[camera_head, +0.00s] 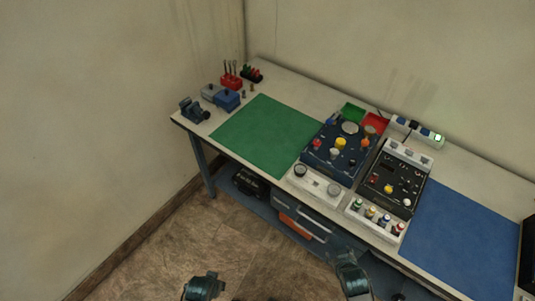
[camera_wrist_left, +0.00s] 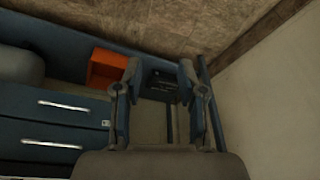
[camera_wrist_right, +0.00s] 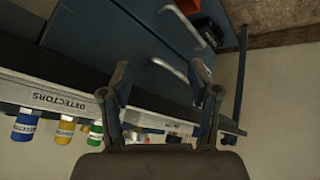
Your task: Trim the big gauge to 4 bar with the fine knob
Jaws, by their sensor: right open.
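The dark blue trainer panel (camera_head: 318,161) stands on the bench. A round pale dial (camera_head: 349,128) at its back edge looks like the big gauge; its reading is too small to tell. Below it are a yellow knob (camera_head: 340,142), a pale knob (camera_head: 335,154) and smaller red and blue parts; I cannot tell which is the fine knob. My left gripper (camera_wrist_left: 160,75) is open and empty, low in front of the bench. My right gripper (camera_wrist_right: 162,78) is open and empty near the bench's front edge. Both are well apart from the panel.
A black panel (camera_head: 394,184) stands right of the trainer, with a row of coloured detectors (camera_head: 371,213) in front. A white box with dark knobs (camera_head: 317,184) is before the trainer. The green mat (camera_head: 265,135) and blue mat (camera_head: 460,240) are clear. Drawers (camera_wrist_left: 55,125) are under the bench.

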